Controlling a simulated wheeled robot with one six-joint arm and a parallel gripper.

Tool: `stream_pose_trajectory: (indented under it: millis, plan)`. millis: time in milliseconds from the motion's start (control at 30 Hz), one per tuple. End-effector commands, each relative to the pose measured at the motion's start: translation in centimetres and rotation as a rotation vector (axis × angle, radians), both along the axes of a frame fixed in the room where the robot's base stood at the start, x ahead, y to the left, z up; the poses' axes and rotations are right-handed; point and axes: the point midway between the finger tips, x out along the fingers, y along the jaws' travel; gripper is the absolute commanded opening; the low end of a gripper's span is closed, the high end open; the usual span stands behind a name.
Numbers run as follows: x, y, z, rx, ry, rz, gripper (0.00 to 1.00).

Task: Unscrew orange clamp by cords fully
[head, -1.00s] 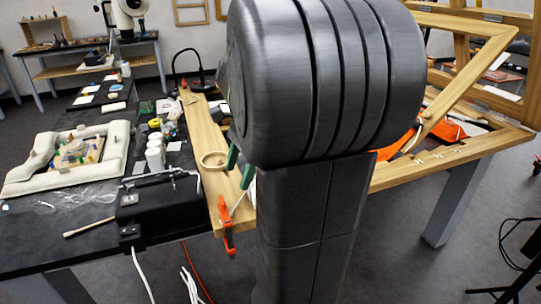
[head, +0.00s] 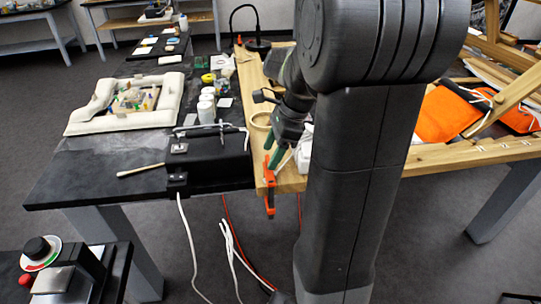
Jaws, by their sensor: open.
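The orange clamp (head: 269,200) hangs at the near left corner of the wooden worktop, its orange part reaching below the edge. White and red cords hang to its left and below. A green-handled tool or clamp part (head: 276,155) stands just above it on the wood. My gripper (head: 287,138) is dark, behind and left of my arm column, above the worktop just beyond the orange clamp. It is open and apart from the orange clamp; its fingertips are hard to make out against the green part. My arm hides some of the worktop.
A black case (head: 208,155) with metal latches sits left of the clamp on the black table (head: 85,175). A tape ring (head: 261,120) and white jars (head: 207,105) are nearby. Orange cloth (head: 447,115) lies right. A control box (head: 65,275) stands at lower left.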

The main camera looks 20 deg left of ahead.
Motion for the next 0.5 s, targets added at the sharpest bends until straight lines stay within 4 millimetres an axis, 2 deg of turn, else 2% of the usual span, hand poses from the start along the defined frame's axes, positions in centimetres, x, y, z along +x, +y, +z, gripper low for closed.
stream_pose_trajectory:
  millis: [133,467,500]
  plan:
    - [-0.26,0.39,-1.15,0.000,0.001,0.000,0.60]
    - [-0.31,0.48,-1.39,0.000,-0.001,0.000,0.60]
    - [-0.31,0.48,-1.38,0.000,-0.001,0.000,0.52]
